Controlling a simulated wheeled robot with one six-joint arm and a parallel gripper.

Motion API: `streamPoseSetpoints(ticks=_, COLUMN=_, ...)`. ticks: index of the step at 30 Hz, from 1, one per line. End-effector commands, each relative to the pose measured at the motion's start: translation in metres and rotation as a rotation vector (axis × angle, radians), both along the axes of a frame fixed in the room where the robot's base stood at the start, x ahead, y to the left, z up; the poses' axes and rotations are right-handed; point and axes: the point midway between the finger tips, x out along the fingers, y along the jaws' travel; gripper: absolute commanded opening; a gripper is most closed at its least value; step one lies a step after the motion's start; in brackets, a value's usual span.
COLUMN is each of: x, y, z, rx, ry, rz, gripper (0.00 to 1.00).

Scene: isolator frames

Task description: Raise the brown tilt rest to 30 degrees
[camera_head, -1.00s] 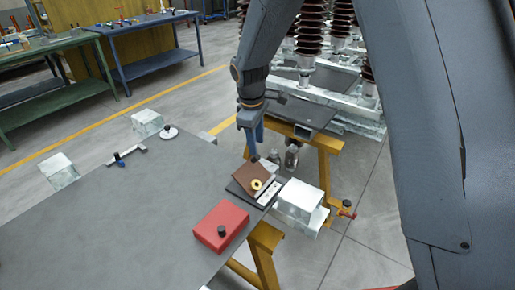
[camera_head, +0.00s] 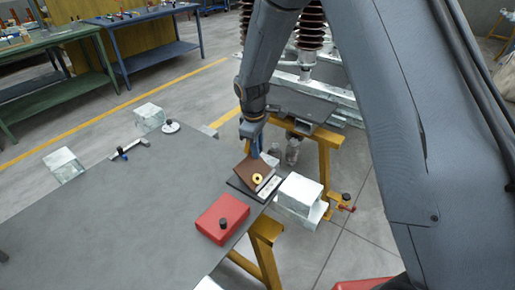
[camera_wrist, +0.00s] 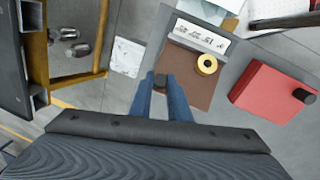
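The brown tilt rest (camera_head: 251,169) sits at the right corner of the grey table, on a dark base with a pale marked scale strip (camera_head: 269,188). Its brown plate (camera_wrist: 197,88) looks sloped, but I cannot read its angle. A yellow ring (camera_head: 257,179) lies on the plate; it also shows in the wrist view (camera_wrist: 207,64). My gripper (camera_head: 256,152) is down at the plate's far edge.
A red box (camera_head: 222,218) with a black knob stands close beside the rest. White blocks (camera_head: 300,194) are off the table's right edge. A clamp-like bar (camera_head: 127,151) and white disc (camera_head: 170,127) lie at the far edge. The middle of the grey table (camera_head: 120,215) is clear.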

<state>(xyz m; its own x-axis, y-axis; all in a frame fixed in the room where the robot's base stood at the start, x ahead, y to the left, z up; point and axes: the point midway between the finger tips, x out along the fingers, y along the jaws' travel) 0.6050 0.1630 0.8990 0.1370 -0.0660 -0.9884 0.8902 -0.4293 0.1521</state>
Motion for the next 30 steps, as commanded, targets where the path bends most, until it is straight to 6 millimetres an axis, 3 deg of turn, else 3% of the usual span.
streamPoseSetpoints(ticks=22, x=0.011, y=0.015, z=-0.009, rx=0.003, ry=-0.005, rz=0.001, gripper=0.0)
streamPoseSetpoints(ticks=23, x=0.011, y=0.015, z=-0.008, rx=0.003, ry=-0.005, rz=0.001, gripper=0.2)
streamPoseSetpoints(ticks=25, x=0.011, y=0.014, z=-0.008, rx=0.002, ry=-0.004, rz=0.0, gripper=0.32)
streamPoseSetpoints(ticks=30, x=0.01, y=0.013, z=-0.009, rx=0.001, ry=-0.002, rz=-0.001, gripper=0.35)
